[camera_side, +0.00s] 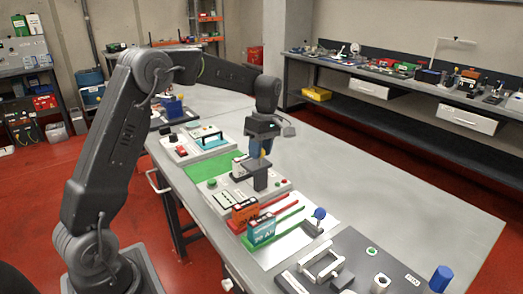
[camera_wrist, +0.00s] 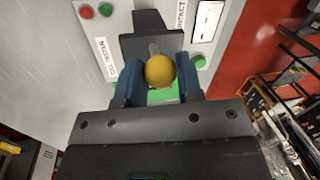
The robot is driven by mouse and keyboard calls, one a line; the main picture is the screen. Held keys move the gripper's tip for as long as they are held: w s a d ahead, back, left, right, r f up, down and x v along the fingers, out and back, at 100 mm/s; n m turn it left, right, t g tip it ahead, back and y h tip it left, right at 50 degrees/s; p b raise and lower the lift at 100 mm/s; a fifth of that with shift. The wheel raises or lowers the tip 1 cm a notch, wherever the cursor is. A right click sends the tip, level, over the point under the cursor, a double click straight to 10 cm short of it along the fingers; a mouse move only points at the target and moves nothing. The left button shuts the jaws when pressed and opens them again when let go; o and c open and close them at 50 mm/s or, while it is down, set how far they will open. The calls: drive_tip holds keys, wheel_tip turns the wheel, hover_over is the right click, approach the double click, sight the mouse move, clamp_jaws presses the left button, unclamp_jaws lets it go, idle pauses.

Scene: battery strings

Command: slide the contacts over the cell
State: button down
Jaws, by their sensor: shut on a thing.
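My gripper (camera_wrist: 160,80) is shut on a yellow ball knob (camera_wrist: 160,71), with one blue finger on each side of it. In the side view my gripper (camera_side: 262,151) points down over a light grey panel (camera_side: 222,205). The knob sits on a short grey stem in front of a dark block (camera_wrist: 152,20); the block also shows under my gripper in the side view (camera_side: 260,178). A label that seems to read "CONTACT" is printed beside it. A white upright cylinder (camera_side: 238,166), perhaps the cell, stands left of the block. The contacts themselves cannot be made out.
The panel carries a red button (camera_wrist: 86,12) and green buttons (camera_wrist: 199,62). Orange (camera_side: 245,211) and teal (camera_side: 262,229) boxes stand in front of it, near a blue-knobbed lever (camera_side: 319,214). A dark board (camera_side: 350,262) lies nearer.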

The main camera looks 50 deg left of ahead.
drive_tip(key=a, duration=0.5)
drive_tip(key=shift+a, duration=0.1)
drive_tip(key=c, duration=0.8)
unclamp_jaws()
drive_tip(key=shift+w+a+r, duration=0.1)
drive_tip(key=shift+w+r, duration=0.35)
drive_tip(key=shift+r, duration=1.8)
drive_tip(key=shift+w+a+r, duration=0.1)
drive_tip(key=shift+w+r, duration=0.3)
drive_tip(key=shift+r, duration=1.9)
drive_tip(key=shift+w+r, duration=0.45)
drive_tip(key=shift+r, duration=1.8)
